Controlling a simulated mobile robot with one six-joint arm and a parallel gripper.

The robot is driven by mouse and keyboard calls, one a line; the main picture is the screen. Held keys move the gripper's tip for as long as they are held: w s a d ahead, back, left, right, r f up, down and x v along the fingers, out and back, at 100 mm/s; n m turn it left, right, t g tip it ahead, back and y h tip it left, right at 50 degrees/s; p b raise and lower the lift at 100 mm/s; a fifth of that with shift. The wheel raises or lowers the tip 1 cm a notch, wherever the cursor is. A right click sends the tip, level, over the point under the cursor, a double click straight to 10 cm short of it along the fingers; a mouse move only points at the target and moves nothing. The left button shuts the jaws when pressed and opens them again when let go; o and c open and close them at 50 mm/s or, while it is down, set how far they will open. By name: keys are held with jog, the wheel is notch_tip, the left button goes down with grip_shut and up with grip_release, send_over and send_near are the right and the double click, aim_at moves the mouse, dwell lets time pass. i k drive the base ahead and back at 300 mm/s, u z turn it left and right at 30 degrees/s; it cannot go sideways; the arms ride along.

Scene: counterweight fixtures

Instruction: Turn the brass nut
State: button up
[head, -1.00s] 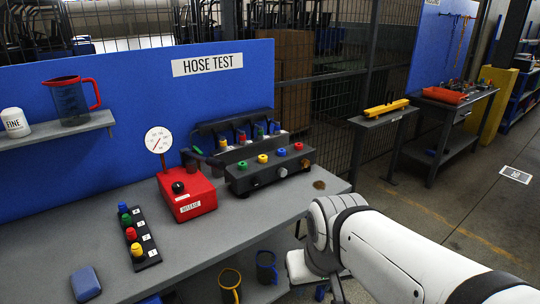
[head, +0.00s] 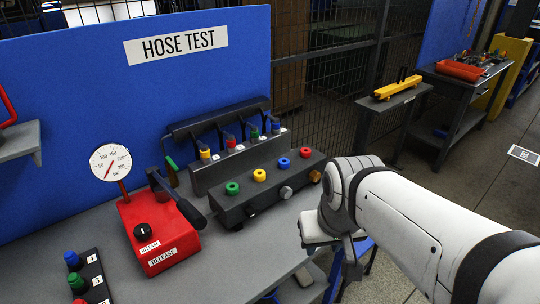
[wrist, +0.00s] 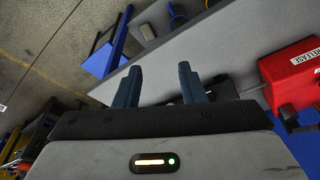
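A small brass-coloured nut (head: 315,176) sits at the right end of the dark manifold block (head: 262,205) on the bench. A silver knob (head: 286,192) is on the block's front face, left of the nut. In the head view my gripper hangs below my white wrist, right of the block and near the bench edge, apart from the nut; its fingertips are hard to make out there. In the wrist view my gripper (wrist: 158,80) has two dark fingers spread apart with nothing between them. I cannot make out the nut in the wrist view.
A red pump box (head: 160,230) with a dial gauge (head: 110,162) and black lever stands left of the block; the box also shows in the wrist view (wrist: 292,72). Green, yellow, blue and red rings top the block. A hose rack (head: 235,165) stands behind. Open floor lies right.

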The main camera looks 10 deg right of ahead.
aim_at(315, 176)
jog(key=u, duration=1)
jog(key=k, duration=0.8)
jog(key=z, duration=0.6)
jog(key=i, duration=1)
